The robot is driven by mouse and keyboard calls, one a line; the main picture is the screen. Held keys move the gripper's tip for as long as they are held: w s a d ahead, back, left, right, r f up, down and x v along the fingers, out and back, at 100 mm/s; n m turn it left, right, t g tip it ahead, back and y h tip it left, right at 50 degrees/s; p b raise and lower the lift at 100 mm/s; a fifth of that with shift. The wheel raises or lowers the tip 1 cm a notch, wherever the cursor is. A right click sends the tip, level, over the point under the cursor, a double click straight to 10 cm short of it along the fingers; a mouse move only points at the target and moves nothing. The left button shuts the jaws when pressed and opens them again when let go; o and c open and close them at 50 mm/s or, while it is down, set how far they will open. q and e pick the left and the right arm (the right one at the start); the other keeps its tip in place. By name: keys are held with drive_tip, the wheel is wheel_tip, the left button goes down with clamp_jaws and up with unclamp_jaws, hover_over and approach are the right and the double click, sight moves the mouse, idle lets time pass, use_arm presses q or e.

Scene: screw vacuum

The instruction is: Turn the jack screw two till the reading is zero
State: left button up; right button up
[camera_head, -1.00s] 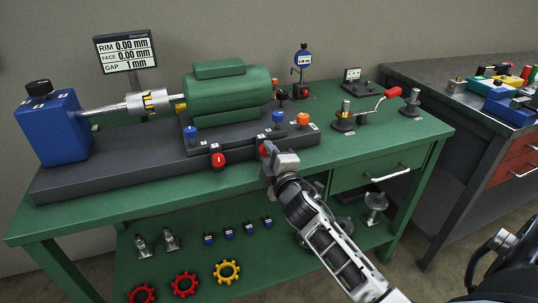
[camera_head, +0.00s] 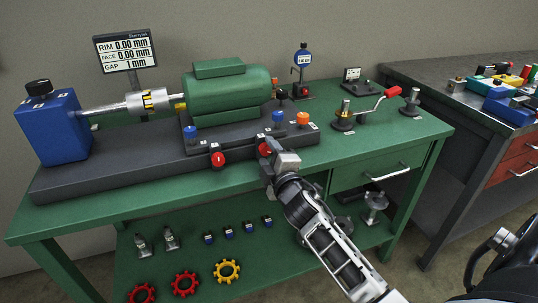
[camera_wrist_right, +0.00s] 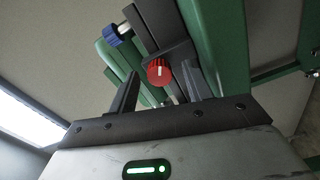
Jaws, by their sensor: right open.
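Two red jack screw knobs sit on the front of the grey base. The left red knob (camera_head: 217,160) stands free. The right red knob (camera_head: 264,149) is by my right gripper (camera_head: 270,161). In the right wrist view this red knob (camera_wrist_right: 158,71) with a white mark lies between my two spread fingers, with space on both sides. The knob labels are too small to read. The readout (camera_head: 126,52) shows RIM 0.00 mm, FACE 0.00 mm and GAP 1 mm. My left gripper is not in view.
The green motor (camera_head: 228,92) and silver coupling (camera_head: 148,102) stand on the grey base (camera_head: 105,172). Blue (camera_head: 277,117) and orange (camera_head: 303,119) knobs are close by. A red-handled crank (camera_head: 370,108) is at the right. Coloured rings and small parts lie on the lower shelf (camera_head: 190,255).

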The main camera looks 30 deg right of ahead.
use_arm(q)
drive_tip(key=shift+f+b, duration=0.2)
drive_tip(key=shift+b, duration=0.25)
use_arm(e)
drive_tip(key=v, duration=1.6)
drive_tip(key=shift+d, duration=0.1)
use_arm(q)
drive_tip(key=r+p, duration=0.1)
drive_tip(key=p, duration=0.2)
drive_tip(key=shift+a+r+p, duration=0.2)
drive_tip(key=shift+p, duration=0.15)
use_arm(e)
drive_tip(key=s+a+f+m+g+y, duration=0.3)
drive_tip(key=s+a+f+m+y, duration=0.1)
drive_tip(key=a, duration=0.4)
drive_tip(key=s+a+f+m+g+y, duration=0.3)
drive_tip(key=a+f+m, duration=0.3)
drive_tip(key=a+f, duration=0.2)
drive_tip(key=shift+s+a+g+y, duration=0.4)
drive_tip(key=shift+s, duration=0.5)
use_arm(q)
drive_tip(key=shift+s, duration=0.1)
use_arm(e)
drive_tip(key=shift+f, duration=0.1)
